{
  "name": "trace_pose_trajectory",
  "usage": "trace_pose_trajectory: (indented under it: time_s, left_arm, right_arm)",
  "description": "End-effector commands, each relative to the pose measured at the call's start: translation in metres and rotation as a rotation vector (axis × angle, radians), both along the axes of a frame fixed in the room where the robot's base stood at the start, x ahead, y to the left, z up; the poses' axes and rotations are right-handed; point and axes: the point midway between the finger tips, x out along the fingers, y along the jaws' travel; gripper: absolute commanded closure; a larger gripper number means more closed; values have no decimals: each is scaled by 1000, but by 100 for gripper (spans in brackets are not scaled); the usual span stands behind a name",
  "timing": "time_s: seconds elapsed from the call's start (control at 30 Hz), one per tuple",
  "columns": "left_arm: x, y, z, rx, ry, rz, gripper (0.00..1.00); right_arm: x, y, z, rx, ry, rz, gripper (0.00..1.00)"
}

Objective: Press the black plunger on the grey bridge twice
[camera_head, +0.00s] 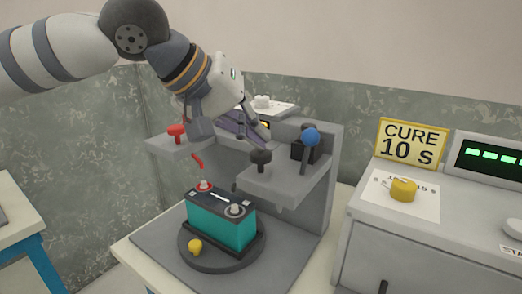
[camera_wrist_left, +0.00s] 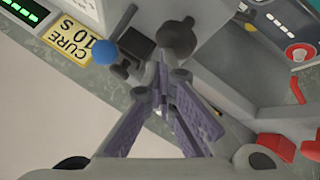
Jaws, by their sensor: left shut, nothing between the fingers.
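The black plunger (camera_head: 261,157) stands upright on the right shelf of the grey bridge (camera_head: 290,182). In the left wrist view the black plunger (camera_wrist_left: 178,38) shows just beyond the fingertips, at the top centre. My left gripper (camera_head: 262,138) comes in from the upper left, shut and empty, its purple finger pads meeting at the tips. Its tips are close above and behind the black plunger in the head view; I cannot tell whether they touch it. In the left wrist view the gripper tips (camera_wrist_left: 160,68) point towards the plunger. My right gripper is not in view.
A red plunger (camera_head: 176,132) is on the bridge's left shelf. A blue-knobbed lever (camera_head: 310,137) stands close right of the black plunger. A teal battery (camera_head: 221,222) sits below on a round dark turntable. A yellow knob (camera_head: 403,189) and CURE sign (camera_head: 411,141) are at right.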

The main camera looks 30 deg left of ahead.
Motion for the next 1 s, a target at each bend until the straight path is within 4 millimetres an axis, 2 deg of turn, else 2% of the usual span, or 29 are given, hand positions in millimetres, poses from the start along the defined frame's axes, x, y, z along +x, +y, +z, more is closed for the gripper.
trace_pose_trajectory:
  time_s: [0.2,0.5,1.0]
  left_arm:
    - [0,0,12,0,-2,-1,100]
    - [0,0,15,0,-4,0,100]
    - [0,0,61,0,-5,0,100]
  right_arm:
    - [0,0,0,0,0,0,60]
    - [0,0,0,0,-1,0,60]
    - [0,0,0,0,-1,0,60]
